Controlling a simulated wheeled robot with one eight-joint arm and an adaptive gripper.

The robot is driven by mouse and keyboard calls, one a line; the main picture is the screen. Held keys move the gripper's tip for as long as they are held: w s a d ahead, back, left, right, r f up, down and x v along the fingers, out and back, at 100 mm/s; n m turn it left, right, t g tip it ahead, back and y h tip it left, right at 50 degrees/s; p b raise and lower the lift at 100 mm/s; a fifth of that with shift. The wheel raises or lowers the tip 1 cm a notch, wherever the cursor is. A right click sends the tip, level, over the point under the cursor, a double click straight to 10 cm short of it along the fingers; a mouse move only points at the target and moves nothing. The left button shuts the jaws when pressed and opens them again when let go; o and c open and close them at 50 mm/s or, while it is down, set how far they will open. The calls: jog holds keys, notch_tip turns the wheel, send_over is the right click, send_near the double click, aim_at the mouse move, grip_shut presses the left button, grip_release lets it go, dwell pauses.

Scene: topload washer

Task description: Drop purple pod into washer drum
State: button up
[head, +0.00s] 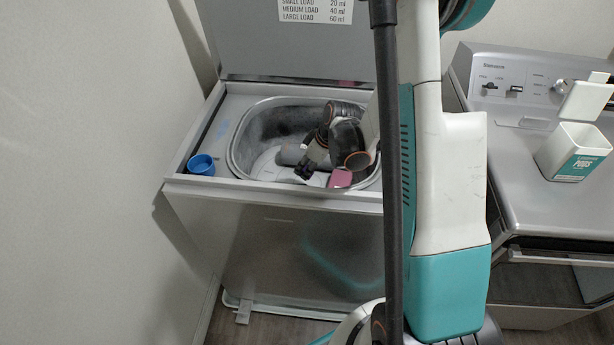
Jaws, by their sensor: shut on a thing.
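My gripper (305,167) is inside the mouth of the washer drum (262,128), below the rim and near its front side, with its fingers pointing down and left. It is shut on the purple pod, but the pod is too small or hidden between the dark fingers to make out. The washer (285,235) stands with its lid (290,55) raised. A pink piece (340,179) shows at the front rim of the drum, right of the fingers; I cannot tell whether it touches the gripper.
A blue cup (201,165) stands on the washer's front left corner. A white pod tub (575,152) with a teal label stands on the grey machine (510,200) at the right, its white lid (587,97) behind it. A wall (90,170) is close on the left. My arm hides the drum's right side.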

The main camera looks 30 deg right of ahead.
jog(key=shift+f+b, duration=0.6)
jog(key=shift+f, duration=1.35)
jog(key=shift+f+b, duration=0.4)
jog(key=shift+b, duration=0.05)
jog(key=shift+f, duration=0.1)
jog(key=o, duration=0.9)
